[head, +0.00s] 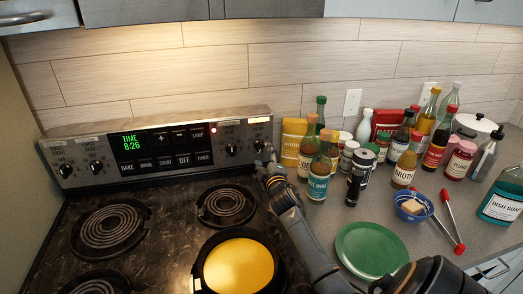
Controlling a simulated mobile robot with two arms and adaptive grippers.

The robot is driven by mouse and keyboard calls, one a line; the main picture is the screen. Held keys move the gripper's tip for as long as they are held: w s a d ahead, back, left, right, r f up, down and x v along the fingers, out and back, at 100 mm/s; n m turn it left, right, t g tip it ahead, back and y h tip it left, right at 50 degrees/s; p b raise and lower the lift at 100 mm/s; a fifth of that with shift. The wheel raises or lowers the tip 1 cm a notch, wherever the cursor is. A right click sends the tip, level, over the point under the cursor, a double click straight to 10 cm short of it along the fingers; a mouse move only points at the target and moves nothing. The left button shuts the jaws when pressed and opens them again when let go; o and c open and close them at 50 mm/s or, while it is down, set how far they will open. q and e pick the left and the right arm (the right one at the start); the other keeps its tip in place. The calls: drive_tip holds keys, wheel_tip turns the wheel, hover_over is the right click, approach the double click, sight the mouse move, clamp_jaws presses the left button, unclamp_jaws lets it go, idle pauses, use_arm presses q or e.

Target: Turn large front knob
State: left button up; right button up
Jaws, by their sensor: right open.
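The coil stove's back panel (110,170) carries two black knobs at its left end, the outer left knob (65,170) and the inner left knob (96,167). Two more are at its right end, the inner right knob (232,150) and the outer right knob (259,146). The knob labels are too small to tell which is the large front one. My right gripper (266,156) is open at the outer right knob, partly covering it. I cannot tell whether its fingers touch the knob. My left gripper is not in view.
A black pan with yellow contents (238,264) sits on the front right burner. The back right coil (227,205) is bare. Bottles and jars crowd the counter right of my right arm, with a green plate (371,250) and blue bowl (412,207) nearer.

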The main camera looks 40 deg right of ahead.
sight(261, 149)
drive_tip(key=shift+x, duration=1.85)
drive_tip(key=c, duration=1.2)
drive_tip(key=shift+o, duration=0.2)
